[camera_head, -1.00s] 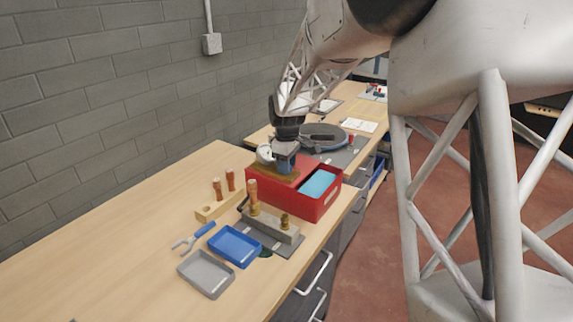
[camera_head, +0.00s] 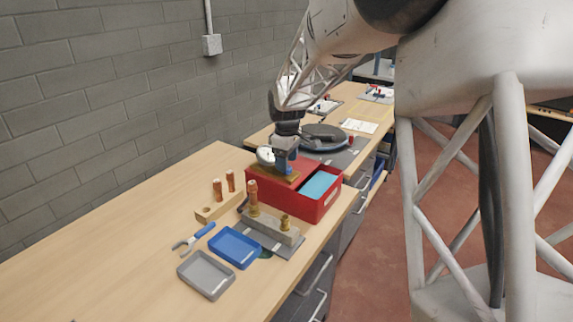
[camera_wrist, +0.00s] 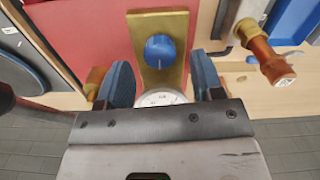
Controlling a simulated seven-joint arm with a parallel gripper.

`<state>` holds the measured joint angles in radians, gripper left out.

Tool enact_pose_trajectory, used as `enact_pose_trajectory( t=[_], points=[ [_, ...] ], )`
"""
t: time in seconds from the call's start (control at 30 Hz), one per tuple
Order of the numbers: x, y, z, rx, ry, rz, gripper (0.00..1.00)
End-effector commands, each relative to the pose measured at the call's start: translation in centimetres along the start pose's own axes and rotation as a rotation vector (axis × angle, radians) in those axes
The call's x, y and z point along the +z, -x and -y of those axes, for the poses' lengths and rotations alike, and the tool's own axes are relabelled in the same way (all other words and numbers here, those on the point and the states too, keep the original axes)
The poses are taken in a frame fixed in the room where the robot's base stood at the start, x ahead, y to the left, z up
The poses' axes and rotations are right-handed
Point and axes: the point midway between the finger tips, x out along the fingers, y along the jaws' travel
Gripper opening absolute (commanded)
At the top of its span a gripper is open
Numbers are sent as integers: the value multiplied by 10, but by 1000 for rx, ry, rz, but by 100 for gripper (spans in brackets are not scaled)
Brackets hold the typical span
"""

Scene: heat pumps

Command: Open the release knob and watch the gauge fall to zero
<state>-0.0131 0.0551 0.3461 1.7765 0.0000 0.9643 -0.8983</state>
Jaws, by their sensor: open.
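The blue release knob (camera_wrist: 160,50) sits on a brass block (camera_wrist: 147,22) in the wrist view. The round white gauge (camera_wrist: 160,98) shows beyond it, partly hidden by my gripper's body, and its reading cannot be made out. In the head view the gauge (camera_head: 265,155) stands on the red box (camera_head: 322,207), beside my gripper (camera_head: 284,166). In the wrist view my gripper (camera_wrist: 162,80) is open, with one blue finger on each side of the knob's line. The fingers look apart from the knob. In the head view the knob is hard to tell from the blue fingers.
A copper fitting (camera_wrist: 265,50) stands close to the right finger in the wrist view. In the head view, a grey block (camera_head: 270,229), a blue tray (camera_head: 235,248), a grey tray (camera_head: 206,275) and a blue-handled tool (camera_head: 200,232) lie in front. The bench's left side is clear.

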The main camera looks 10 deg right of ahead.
Motion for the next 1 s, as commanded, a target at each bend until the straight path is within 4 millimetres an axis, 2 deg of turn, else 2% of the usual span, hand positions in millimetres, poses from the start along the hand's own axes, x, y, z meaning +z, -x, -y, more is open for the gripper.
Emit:
enact_pose_trajectory(
  t=[0.2,0.43,1.0],
  points=[
    [0,30,0,3,0,-2,61],
    [0,52,0,1,0,-1,61],
    [1,59,2,2,-4,-1,61]
  ],
)
